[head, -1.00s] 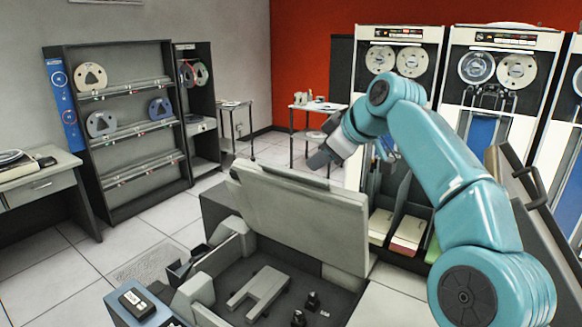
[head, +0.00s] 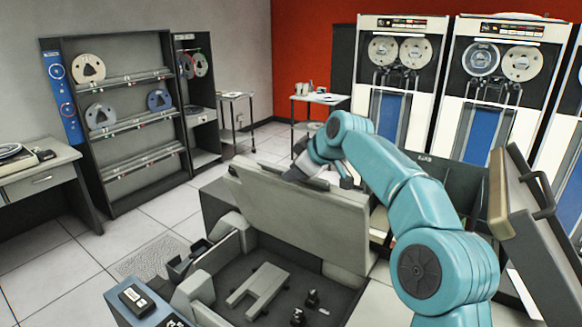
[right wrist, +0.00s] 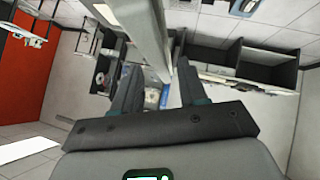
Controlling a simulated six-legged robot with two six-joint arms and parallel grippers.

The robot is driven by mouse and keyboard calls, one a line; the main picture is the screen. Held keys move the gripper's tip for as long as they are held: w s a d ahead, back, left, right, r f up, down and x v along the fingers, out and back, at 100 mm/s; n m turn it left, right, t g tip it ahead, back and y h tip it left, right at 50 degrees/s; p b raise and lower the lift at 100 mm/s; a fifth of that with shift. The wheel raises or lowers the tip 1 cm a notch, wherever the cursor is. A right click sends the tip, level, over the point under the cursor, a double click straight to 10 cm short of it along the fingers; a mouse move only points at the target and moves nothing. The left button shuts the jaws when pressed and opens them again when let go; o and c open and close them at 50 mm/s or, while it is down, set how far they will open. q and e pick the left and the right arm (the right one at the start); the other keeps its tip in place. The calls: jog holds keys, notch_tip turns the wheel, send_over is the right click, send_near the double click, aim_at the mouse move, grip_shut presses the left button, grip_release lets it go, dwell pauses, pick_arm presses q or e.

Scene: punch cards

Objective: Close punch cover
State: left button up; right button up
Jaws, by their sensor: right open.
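The punch cover (head: 300,217) is a large grey panel standing raised and tilted over the punch machine's open bay (head: 285,290). My right gripper (head: 303,174) is at the far side of the cover's top edge in the head view, partly hidden by the cover. In the right wrist view my right gripper (right wrist: 158,80) has its fingers apart, with a long pale edge, seemingly the cover (right wrist: 138,32), running down between them. I cannot tell whether they touch it. My left gripper is not in view.
A second raised panel with a handle (head: 535,215) stands at the right, close to my right arm. A blue-grey control panel (head: 140,300) is at the front left. Tape drives (head: 395,90) and a reel shelf (head: 120,120) stand behind.

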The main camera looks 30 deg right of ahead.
jog(key=shift+w+a+f, duration=0.4)
jog(key=shift+w+f, duration=0.1)
jog(key=shift+w, duration=0.3)
jog(key=shift+d+f, duration=0.2)
jog(key=shift+d, duration=0.1)
jog(key=shift+w+f, duration=0.2)
jog(key=shift+w, duration=0.05)
jog(key=shift+a+r, duration=0.1)
jog(key=shift+a, duration=0.1)
grip_shut()
jog(key=shift+d, duration=0.1)
